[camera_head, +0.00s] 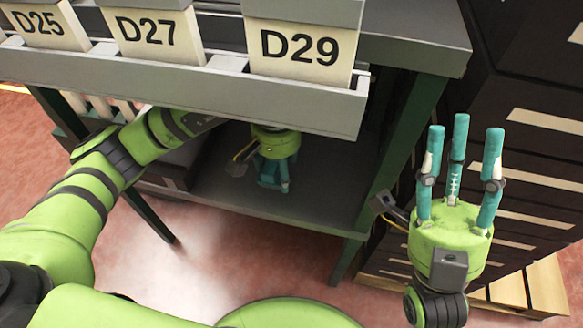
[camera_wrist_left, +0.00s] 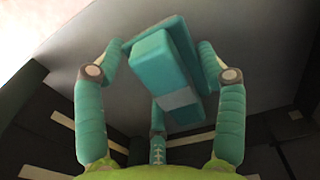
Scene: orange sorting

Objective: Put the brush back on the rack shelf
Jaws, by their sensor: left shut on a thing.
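The brush is a teal block with a pale grey band in the left wrist view (camera_wrist_left: 180,98). It lies between the teal fingers of my left gripper (camera_wrist_left: 162,68), which are closed around it. In the head view my left gripper (camera_head: 274,175) reaches under the front ledge of the rack, over the grey lower shelf (camera_head: 315,198). The brush is mostly hidden by the hand there, and I cannot tell whether it touches the shelf. My right gripper (camera_head: 458,165) is empty at the right, its three fingers spread and pointing up.
The rack's upper ledge (camera_head: 200,85) carries bins with labels D25, D27 and D29 (camera_head: 300,45). A green rack leg (camera_head: 400,150) stands between my two hands. Dark stacked boxes (camera_head: 530,90) fill the right side. The lower shelf's right part looks clear.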

